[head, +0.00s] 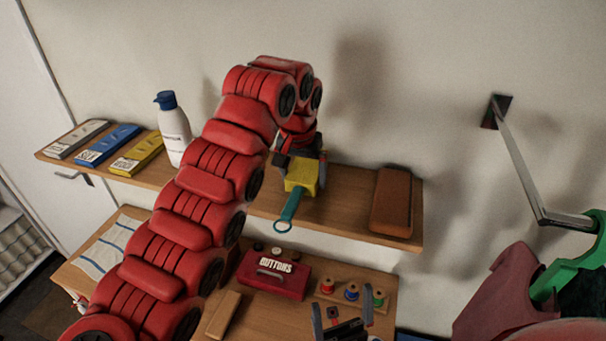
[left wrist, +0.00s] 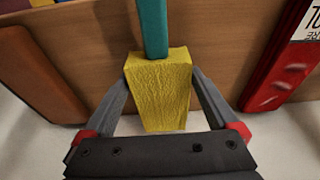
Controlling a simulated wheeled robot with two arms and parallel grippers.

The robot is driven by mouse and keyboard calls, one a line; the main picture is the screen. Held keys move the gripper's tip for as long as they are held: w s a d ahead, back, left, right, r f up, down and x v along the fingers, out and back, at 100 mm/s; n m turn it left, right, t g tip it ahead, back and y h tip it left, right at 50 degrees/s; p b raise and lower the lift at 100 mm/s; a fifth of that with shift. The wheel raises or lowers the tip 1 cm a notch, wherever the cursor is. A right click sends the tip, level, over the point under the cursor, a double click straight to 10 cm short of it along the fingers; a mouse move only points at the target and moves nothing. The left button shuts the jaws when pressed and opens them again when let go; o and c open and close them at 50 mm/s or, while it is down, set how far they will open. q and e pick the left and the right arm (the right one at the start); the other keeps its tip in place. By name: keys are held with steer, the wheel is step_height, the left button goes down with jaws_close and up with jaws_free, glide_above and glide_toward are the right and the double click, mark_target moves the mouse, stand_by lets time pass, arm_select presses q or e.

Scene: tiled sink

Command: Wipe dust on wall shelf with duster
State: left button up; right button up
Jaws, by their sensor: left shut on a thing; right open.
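The wall shelf (head: 345,205) is a long wooden board on the pale wall. The duster (head: 302,175) has a yellow head and a teal handle ending in a ring. My left gripper (head: 302,168) is shut on the yellow head, over the shelf's right half, with the handle hanging toward the front edge. In the left wrist view the yellow head (left wrist: 160,90) sits between both fingers. I cannot tell whether it touches the shelf, and I make out no dust. My right gripper (head: 343,318) is open and empty at the bottom, over the lower table.
A brown block (head: 392,203) stands at the shelf's right end. A white bottle (head: 174,135) and several labelled boxes (head: 107,143) are on its left. Below are a red buttons box (head: 272,278) and thread spools (head: 352,291). A metal wall arm (head: 520,165) juts out right.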

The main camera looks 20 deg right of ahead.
arm_select(q)
steer(key=shift+b+x, duration=0.9)
steer(key=shift+x, duration=0.15)
steer(key=shift+s+a, duration=0.15)
steer(key=shift+s, duration=0.05)
